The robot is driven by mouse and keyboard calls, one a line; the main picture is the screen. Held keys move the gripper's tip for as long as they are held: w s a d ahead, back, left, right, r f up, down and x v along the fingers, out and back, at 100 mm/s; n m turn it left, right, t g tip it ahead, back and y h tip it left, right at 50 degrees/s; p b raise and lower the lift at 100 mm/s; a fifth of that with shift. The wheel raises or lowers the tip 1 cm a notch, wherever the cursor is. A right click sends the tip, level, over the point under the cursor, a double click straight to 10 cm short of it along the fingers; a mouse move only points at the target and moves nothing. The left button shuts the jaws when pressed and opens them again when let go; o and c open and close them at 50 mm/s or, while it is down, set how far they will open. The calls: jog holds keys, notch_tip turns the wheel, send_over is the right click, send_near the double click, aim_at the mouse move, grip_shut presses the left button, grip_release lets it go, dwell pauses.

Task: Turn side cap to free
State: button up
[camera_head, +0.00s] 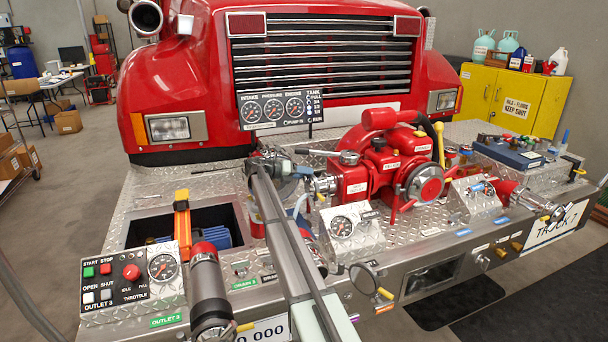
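The red pump (388,165) sits on the diamond-plate bumper deck, with a round silver-rimmed red cap (424,182) on its front. A silver fitting (325,184) sticks out of the pump's left side; I cannot tell for sure whether this is the side cap. My arm reaches up from the bottom middle. My gripper (280,164) is at the arm's far end, just left of the pump and close to the silver fitting. The fingers are small and dark and partly hidden by my arm links. I cannot tell whether they touch the fitting or are apart.
A gauge panel (280,108) stands behind my gripper, before the grille. A gauge box (352,228) is right of my arm. A control panel (132,277), a dark cylinder (208,288) and an open bin (218,222) with an orange strap (182,222) are to the left.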

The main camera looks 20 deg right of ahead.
aim_at(308, 180)
jog(key=shift+o, duration=0.8)
